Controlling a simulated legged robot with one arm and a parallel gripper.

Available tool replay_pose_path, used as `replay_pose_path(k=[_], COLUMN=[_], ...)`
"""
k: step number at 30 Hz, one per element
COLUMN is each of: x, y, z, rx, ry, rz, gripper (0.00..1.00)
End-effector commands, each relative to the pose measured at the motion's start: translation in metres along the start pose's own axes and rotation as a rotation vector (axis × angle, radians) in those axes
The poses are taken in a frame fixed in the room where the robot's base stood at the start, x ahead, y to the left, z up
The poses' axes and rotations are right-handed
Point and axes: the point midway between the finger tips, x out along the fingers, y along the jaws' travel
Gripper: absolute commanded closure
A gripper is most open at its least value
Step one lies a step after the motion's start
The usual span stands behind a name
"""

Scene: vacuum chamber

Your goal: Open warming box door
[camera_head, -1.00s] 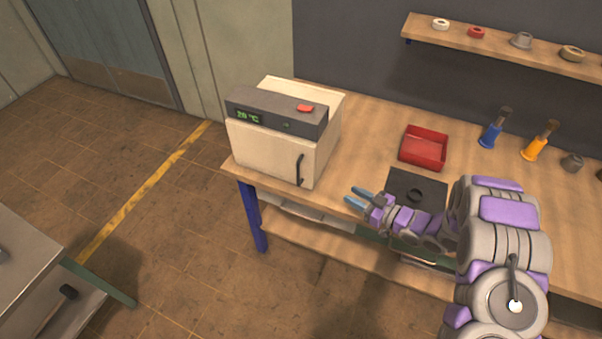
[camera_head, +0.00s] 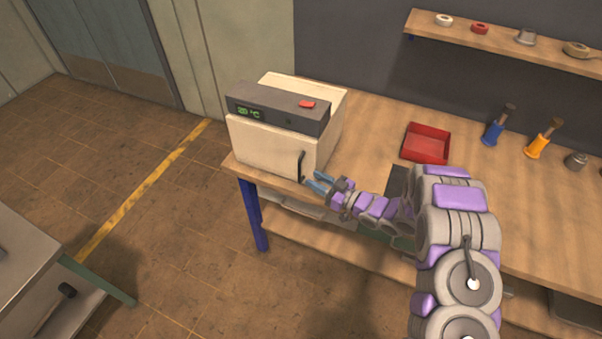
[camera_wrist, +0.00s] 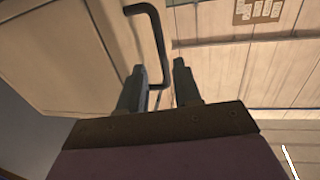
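The warming box (camera_head: 264,142) is a cream box with a dark top panel, a green "20 °C" display and a red switch. It stands on the left end of the wooden bench, and its door looks shut. A black bar handle (camera_head: 301,165) is on the right side of the door. My gripper (camera_head: 312,179) is at the lower end of the handle, its two blue fingers apart. In the wrist view the handle (camera_wrist: 158,45) runs down to between the open fingers of my gripper (camera_wrist: 160,85). I cannot tell whether they touch it.
A red tray (camera_head: 426,144) sits on the bench (camera_head: 375,125) right of the box. A wall shelf (camera_head: 500,38) holds small rings and parts. The floor before the box is clear.

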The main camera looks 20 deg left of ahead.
Motion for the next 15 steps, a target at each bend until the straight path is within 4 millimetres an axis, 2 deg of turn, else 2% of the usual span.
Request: replay_pose_path(k=[1,6,15], x=[0.011,0.036,0.059], y=[-0.003,-0.002,0.0], z=[0.001,0.0,-0.001], rx=[-0.001,0.001,0.001], ry=[0.001,0.004,0.005], rz=[-0.006,-0.004,-0.001], gripper=[0.67,0.67,0.67])
